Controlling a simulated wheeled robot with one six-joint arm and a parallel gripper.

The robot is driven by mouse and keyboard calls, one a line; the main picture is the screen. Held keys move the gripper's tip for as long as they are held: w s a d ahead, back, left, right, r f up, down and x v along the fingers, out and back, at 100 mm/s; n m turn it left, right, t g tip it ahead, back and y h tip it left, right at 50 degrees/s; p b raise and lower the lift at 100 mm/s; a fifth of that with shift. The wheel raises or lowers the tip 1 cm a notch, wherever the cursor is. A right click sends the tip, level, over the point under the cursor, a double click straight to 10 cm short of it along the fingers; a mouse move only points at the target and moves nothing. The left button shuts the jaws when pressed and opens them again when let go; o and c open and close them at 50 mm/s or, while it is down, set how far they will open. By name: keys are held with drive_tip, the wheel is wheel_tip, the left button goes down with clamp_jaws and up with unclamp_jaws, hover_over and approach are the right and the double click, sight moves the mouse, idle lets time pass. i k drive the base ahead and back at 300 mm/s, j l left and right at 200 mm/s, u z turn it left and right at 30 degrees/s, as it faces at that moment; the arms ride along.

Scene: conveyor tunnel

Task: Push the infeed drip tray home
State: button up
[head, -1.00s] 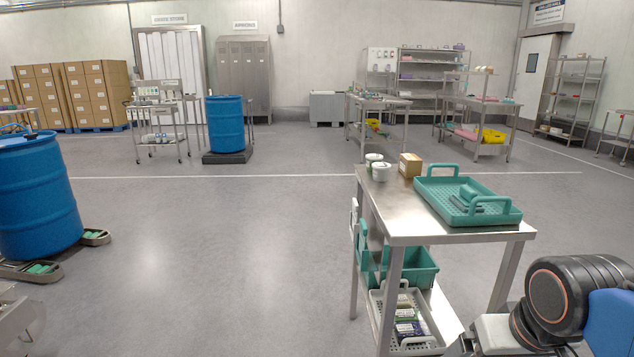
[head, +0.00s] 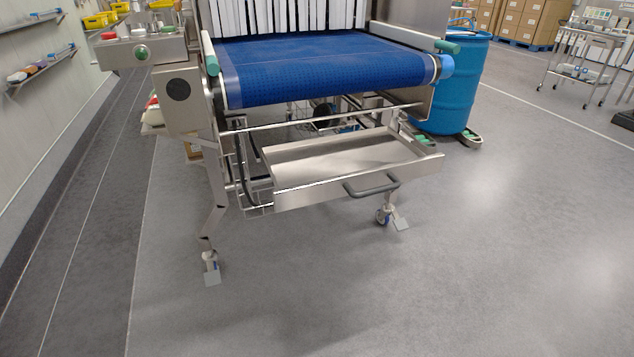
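The infeed drip tray (head: 290,197) is a shallow stainless steel tray under the blue conveyor belt (head: 320,72). It sticks out toward me from the conveyor frame, with its inside floor showing and looking empty. A grey bar handle (head: 371,186) is on its front wall, right of the middle. The tray's back part lies in shade under the belt. My gripper is not in the head view.
A control box (head: 140,50) with buttons is on the conveyor's left side. A blue drum (head: 450,90) stands behind the right side. Conveyor feet (head: 211,269) rest on the floor. The grey floor (head: 400,300) in front is clear.

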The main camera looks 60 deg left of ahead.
sight(359, 164)
drive_tip(key=u, duration=1.85)
